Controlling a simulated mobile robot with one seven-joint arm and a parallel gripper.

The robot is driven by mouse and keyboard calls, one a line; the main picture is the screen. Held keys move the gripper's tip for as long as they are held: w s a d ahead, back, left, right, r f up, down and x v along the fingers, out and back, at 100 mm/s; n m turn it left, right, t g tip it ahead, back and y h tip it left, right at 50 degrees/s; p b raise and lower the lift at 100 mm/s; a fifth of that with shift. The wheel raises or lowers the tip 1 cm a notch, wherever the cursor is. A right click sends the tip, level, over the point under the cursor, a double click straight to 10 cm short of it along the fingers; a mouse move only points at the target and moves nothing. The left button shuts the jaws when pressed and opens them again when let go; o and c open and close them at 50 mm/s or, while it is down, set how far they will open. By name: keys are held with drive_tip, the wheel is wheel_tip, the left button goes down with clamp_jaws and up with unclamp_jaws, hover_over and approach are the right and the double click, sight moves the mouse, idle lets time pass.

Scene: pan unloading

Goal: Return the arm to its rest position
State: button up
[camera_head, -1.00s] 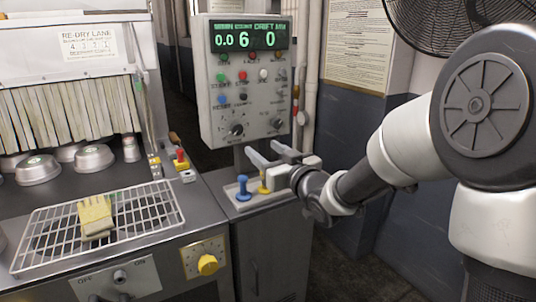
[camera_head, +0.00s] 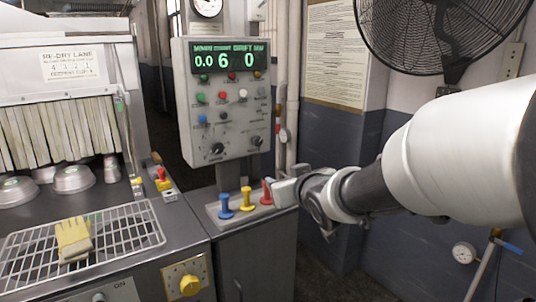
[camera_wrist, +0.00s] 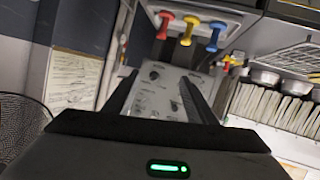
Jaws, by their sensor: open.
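My gripper (camera_head: 282,190) is at the end of my arm, which reaches in from the right in the head view. It is beside a small tray (camera_head: 212,218) that holds a blue peg (camera_head: 226,206), a yellow peg (camera_head: 247,198) and a red peg (camera_head: 266,192). In the head view the gripper overlaps the red peg's right side; I cannot tell whether it touches. In the wrist view the two dark fingers (camera_wrist: 160,92) stand apart with nothing between them, and the red peg (camera_wrist: 164,24), yellow peg (camera_wrist: 188,28) and blue peg (camera_wrist: 213,36) show beyond them.
A control panel (camera_head: 228,110) stands behind the pegs. A wire rack (camera_head: 130,235) with a yellow glove (camera_head: 73,240) is at left, near metal pans (camera_head: 73,180). A fan (camera_head: 440,30) and a wall with a notice (camera_head: 335,50) are at right.

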drive_tip(key=s+d+f+m+g+h, duration=0.1)
drive_tip(key=s+d+m+g+h, duration=0.1)
drive_tip(key=s+d, duration=0.4)
drive_tip(key=s+d+m+g+h, duration=0.15)
drive_tip(key=s+d, duration=0.25)
drive_tip(key=s, duration=0.5)
drive_tip(key=s+d+f+m+g, duration=0.1)
drive_tip(key=s+f+g, duration=0.3)
drive_tip(key=s, duration=1)
wheel_tip(320, 180, up, 18)
drive_tip(key=s+p, duration=0.1)
drive_tip(key=p, duration=1.7)
drive_tip(key=shift+g, duration=0.35)
drive_tip(key=shift+c, duration=0.5)
